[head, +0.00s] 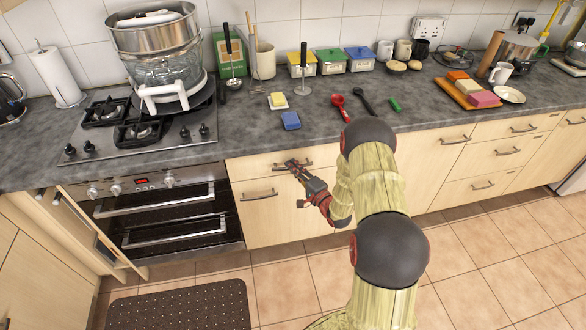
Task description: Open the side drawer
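A light wood drawer front (252,168) sits just under the counter, right of the oven, and appears closed. Its metal handle (304,164) is partly hidden by my gripper. My gripper (292,166) reaches up from the lower right, with its fingertips at this handle. I cannot tell whether the fingers touch it or are closed around it. A closed light wood front (268,222) with its own handle (259,196) lies below. More closed drawers (508,150) with bar handles are at the right.
The oven (160,215) stands left of the drawer, under the hob. A dark mat (180,306) lies on the tiled floor, which is otherwise clear.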

